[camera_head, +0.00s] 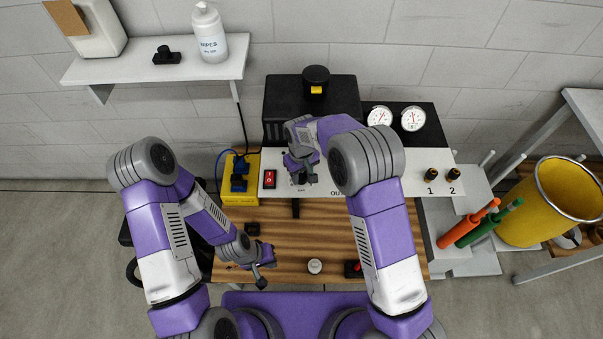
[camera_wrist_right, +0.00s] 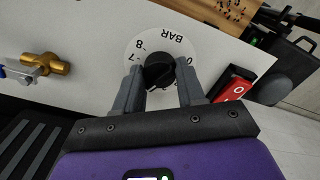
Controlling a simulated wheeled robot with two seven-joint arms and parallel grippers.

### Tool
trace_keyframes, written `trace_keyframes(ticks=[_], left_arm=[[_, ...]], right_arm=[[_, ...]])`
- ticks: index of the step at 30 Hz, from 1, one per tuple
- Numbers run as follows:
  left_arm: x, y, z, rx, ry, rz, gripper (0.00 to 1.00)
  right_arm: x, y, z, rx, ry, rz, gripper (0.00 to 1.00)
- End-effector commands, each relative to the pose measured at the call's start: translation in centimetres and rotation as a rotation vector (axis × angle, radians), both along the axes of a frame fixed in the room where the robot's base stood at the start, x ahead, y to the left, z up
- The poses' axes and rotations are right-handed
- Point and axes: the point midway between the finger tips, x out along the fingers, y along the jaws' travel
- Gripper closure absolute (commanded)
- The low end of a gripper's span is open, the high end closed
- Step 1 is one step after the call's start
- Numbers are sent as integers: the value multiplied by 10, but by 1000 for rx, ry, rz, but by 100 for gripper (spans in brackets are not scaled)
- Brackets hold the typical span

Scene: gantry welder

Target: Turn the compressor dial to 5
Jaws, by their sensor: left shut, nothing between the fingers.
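The compressor dial (camera_wrist_right: 158,72) is a black knob on a white scale disc on the white panel. In the right wrist view, BAR, 0, 7 and 8 are readable around it; the rest of the scale and the pointer are hidden. My right gripper (camera_wrist_right: 160,75) has one finger on each side of the knob; I cannot tell whether both touch it. In the head view, my right gripper (camera_head: 300,176) is over the panel and covers the dial. My left gripper (camera_head: 262,277) is shut and empty, low over the wooden bench top's front left.
A red switch (camera_head: 269,179) sits just left of the dial. Two gauges (camera_head: 396,118) stand behind the panel at right, with brass fittings (camera_head: 441,174) numbered 1 and 2. A yellow box (camera_head: 241,195) with blue parts adjoins the panel. A white cap (camera_head: 315,266) lies on the bench.

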Motion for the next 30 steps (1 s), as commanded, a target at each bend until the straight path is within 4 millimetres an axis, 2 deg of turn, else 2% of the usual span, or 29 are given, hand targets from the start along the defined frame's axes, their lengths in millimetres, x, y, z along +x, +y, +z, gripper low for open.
trace_keyframes(ticks=[1, 5, 15, 24, 30], left_arm=[[0, 0, 0, 0, 0, 0, 100], [0, 0, 0, 0, 0, 0, 100], [0, 0, 1, 0, 0, 0, 100], [0, 0, 5, 0, 0, 0, 100], [0, 0, 7, 0, 0, 0, 100]], right_arm=[[1, 0, 1, 1, -3, 0, 55], [1, 0, 0, 0, -2, 0, 36], [1, 0, 5, 1, -2, 0, 36], [1, 1, 53, 3, -4, 1, 36], [0, 0, 74, 2, -3, 0, 36]])
